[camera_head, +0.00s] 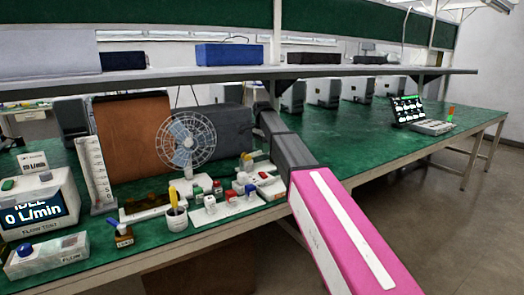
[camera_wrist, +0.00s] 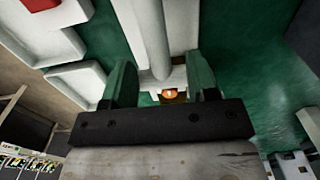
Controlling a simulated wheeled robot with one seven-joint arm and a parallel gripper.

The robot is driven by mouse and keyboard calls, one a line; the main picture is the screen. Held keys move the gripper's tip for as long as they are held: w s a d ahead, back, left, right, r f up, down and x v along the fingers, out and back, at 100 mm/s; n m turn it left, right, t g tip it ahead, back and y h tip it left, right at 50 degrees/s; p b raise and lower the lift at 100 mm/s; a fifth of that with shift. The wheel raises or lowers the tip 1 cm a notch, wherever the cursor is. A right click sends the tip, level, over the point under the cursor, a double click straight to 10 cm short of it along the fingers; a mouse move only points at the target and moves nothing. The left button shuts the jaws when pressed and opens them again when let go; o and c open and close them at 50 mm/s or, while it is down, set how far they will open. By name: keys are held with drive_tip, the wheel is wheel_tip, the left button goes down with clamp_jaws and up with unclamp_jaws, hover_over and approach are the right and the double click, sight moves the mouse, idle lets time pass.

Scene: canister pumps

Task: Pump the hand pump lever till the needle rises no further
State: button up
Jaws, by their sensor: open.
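In the wrist view, my gripper (camera_wrist: 160,88) is open, with a green-sided finger on each side. A pale rod (camera_wrist: 152,35), perhaps the pump lever, runs down the picture towards the gap between the fingers. A small orange-brown round part (camera_wrist: 170,94) shows between the fingers. I cannot tell whether either finger touches the rod. In the head view, my arm covers the gripper and whatever is at it. No gauge needle can be made out in either view.
White devices with coloured caps (camera_head: 222,210) stand along the green bench's (camera_head: 365,135) front edge. Beside them are a fan (camera_head: 188,142), a pen cup (camera_head: 176,219), a scale (camera_head: 95,172) and a flow meter (camera_head: 38,208). The bench's right part is largely clear. A shelf (camera_head: 270,74) runs above.

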sight(257, 151)
drive_tip(key=shift+f, duration=0.75)
clamp_jaws()
drive_tip(key=shift+r, duration=0.1)
drive_tip(key=shift+s+a+r+t+h, duration=0.2)
drive_tip(key=shift+a+r+t+h, duration=0.1)
drive_tip(key=shift+r+t+h, duration=0.35)
drive_tip(key=shift+s+a+r+t+h, duration=0.3)
drive_tip(key=shift+r+h, duration=0.25)
drive_tip(key=shift+h, duration=0.3)
drive_tip(key=shift+s+a+r+t+h, duration=0.15)
drive_tip(key=shift+a+r+t+h, duration=0.1)
drive_tip(key=shift+r+t+h, duration=0.35)
drive_tip(key=shift+s+a+r+t+h, duration=0.15)
drive_tip(key=shift+a+r+t+h, duration=0.15)
drive_tip(key=shift+h, duration=0.4)
